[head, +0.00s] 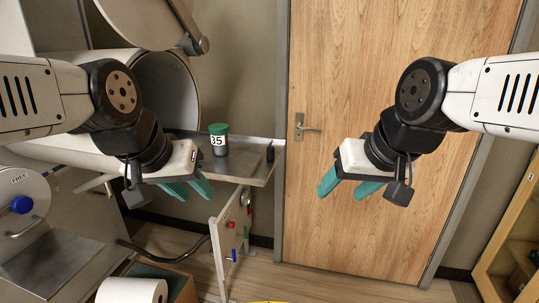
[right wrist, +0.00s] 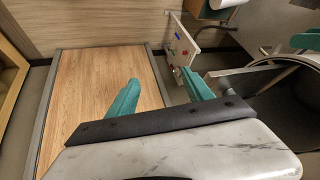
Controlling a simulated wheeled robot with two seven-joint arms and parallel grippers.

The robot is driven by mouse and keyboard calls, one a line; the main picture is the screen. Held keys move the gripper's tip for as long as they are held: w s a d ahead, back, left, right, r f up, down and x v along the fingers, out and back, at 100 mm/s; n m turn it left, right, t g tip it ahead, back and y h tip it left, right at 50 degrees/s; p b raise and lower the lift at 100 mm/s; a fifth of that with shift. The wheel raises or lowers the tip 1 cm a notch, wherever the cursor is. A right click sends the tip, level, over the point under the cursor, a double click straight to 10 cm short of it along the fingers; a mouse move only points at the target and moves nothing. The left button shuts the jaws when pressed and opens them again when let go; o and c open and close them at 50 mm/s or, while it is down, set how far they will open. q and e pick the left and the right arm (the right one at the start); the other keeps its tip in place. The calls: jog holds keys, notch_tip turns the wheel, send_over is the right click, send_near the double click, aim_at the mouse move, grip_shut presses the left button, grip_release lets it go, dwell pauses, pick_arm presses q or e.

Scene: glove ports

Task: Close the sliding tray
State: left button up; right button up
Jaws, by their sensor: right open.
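The sliding tray (head: 253,170) is a flat metal shelf that sticks out of the round port (head: 172,90) toward the door. My right gripper (head: 347,186) is open and empty, to the right of the tray's outer end. Its fingers (right wrist: 158,92) also show apart in the right wrist view.
A round port door (head: 150,15) hangs open above. A panel with coloured knobs (head: 232,235) stands below the tray. A wooden door (head: 400,150) is behind my right gripper. A white roll (head: 132,291) is at lower left. A wooden cabinet (head: 510,240) stands at right.

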jog(key=shift+m+y, duration=0.5)
jog(key=shift+y, duration=0.4)
jog(key=w+r, duration=0.1)
jog(key=w, duration=0.3)
jog(key=w+a+r, duration=0.1)
jog(key=w, duration=0.2)
jog(key=w+a+r, duration=0.1)
jog(key=w, duration=0.3)
jog(key=shift+w+r, duration=0.35)
jog(key=shift+r, duration=0.05)
grip_shut()
jog(key=m, duration=0.1)
send_near(276, 151)
jog(key=d+r, duration=0.4)
jog(key=x, duration=0.3)
jog(key=a+x, duration=0.1)
jog(key=x, duration=0.3)
jog(key=s+a+x, duration=0.1)
jog(key=x, duration=0.3)
jog(key=shift+w+a+r, duration=0.1)
jog(key=shift+a+r, duration=0.05)
jog(key=shift+a, duration=0.05)
jog(key=shift+w+a, duration=0.2)
jog(key=shift+a, duration=0.45)
jog(key=shift+a, duration=0.1)
